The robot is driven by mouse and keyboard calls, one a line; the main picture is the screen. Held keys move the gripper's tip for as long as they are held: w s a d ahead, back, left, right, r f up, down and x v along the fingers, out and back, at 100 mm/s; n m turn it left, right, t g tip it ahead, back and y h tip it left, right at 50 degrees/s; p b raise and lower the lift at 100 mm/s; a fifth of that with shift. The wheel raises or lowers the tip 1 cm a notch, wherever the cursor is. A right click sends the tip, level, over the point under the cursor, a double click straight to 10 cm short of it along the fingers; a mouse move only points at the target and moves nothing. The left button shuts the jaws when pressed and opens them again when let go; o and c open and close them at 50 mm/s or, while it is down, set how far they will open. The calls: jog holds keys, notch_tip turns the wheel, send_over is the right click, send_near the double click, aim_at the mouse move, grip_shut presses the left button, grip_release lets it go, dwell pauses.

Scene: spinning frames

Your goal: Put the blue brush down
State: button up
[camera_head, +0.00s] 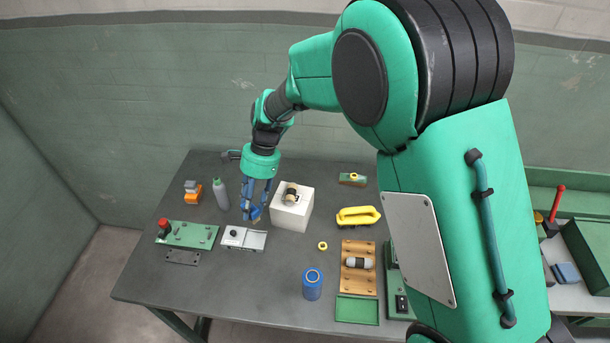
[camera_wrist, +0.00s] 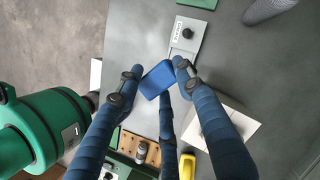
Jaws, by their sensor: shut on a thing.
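My gripper (camera_head: 252,207) is shut on the blue brush (camera_wrist: 157,79), which shows between its blue fingers in the wrist view. In the head view the brush (camera_head: 255,212) is small and partly hidden by the fingers. It is held above the dark grey table (camera_head: 215,285), close to a light grey plate with a black knob (camera_head: 243,239). I cannot tell the exact gap between the brush and the plate or table.
A white block (camera_head: 291,215) with a small part on it stands right of my gripper. A grey bottle (camera_head: 220,194) stands to the left. A green board with a red knob (camera_head: 187,235) lies further left. A blue can (camera_head: 312,284) stands in front. The table's front left is clear.

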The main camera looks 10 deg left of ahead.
jog(key=w+d+f+m+t+p, duration=0.1)
jog(key=w+d+m+p, duration=0.1)
jog(key=w, duration=0.9)
jog(key=w+d+f+m+t+y+p, duration=0.1)
jog(key=w+d+m, duration=0.4)
jog(key=w, duration=0.6)
jog(key=w+d+f+m+t+p, duration=0.1)
jog(key=w+d+f+m+p, duration=0.2)
jog(key=w, duration=0.8)
jog(key=shift+w+d+f+m+t+y, duration=0.2)
jog(key=shift+w+d+m+t+y, duration=0.15)
jog(key=shift+d, duration=0.85)
jog(key=shift+s+f, duration=0.15)
jog(key=shift+f, duration=0.45)
jog(key=shift+c, duration=0.2)
jog(key=shift+f, duration=0.1)
jog(key=shift+f+p, duration=0.3)
jog(key=shift+f, duration=2.75)
jog(key=shift+f, duration=1.9)
